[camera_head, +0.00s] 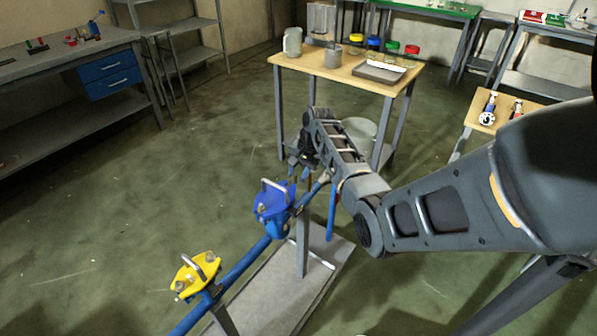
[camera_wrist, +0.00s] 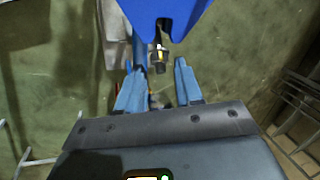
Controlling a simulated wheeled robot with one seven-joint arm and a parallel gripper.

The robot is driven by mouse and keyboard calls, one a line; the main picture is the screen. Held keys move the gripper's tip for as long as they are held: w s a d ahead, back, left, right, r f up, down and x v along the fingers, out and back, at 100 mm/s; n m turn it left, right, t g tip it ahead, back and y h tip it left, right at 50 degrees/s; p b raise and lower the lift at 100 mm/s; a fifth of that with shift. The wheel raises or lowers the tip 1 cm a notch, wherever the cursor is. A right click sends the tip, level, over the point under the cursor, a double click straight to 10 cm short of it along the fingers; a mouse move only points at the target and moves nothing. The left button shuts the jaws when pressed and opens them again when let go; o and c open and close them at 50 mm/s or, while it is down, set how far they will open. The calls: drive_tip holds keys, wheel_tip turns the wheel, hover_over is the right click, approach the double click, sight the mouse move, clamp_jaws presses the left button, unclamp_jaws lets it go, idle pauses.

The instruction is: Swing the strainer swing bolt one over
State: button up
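The blue strainer (camera_head: 272,212) sits on a blue pipe, with a silver handle on its top. It also shows as a blue body at the top of the wrist view (camera_wrist: 165,14). A small swing bolt with a brass-coloured part and a dark end (camera_wrist: 160,58) sticks out below that body. My gripper (camera_head: 301,170) is behind and to the right of the strainer in the head view. In the wrist view its two blue fingers (camera_wrist: 160,78) stand apart, with the bolt's dark end near the gap between their tips. I cannot tell whether they touch it.
A yellow capped fitting (camera_head: 195,274) stands on the same pipe, nearer the front left. The blue pipe (camera_head: 246,262) runs over a grey base plate (camera_head: 268,303). A wooden table (camera_head: 330,69) with jars stands behind my arm. The floor at left is clear.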

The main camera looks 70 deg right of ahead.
drive_tip(key=v, duration=0.7)
drive_tip(key=shift+r, duration=0.4)
drive_tip(key=shift+s, duration=0.1)
drive_tip(key=w+f+h+b, duration=0.1)
drive_tip(key=f+b, duration=0.2)
drive_tip(key=w+f+h+b, duration=0.1)
drive_tip(key=f+h+b, duration=0.1)
drive_tip(key=f+b, duration=0.1)
drive_tip(key=w+f+h+b, duration=0.1)
drive_tip(key=f+b, duration=0.2)
drive_tip(key=f, duration=0.1)
drive_tip(key=shift+a+f+m+h+b, duration=0.1)
drive_tip(key=shift+a+m+h+b, duration=0.2)
drive_tip(key=shift+a+b, duration=0.1)
clamp_jaws()
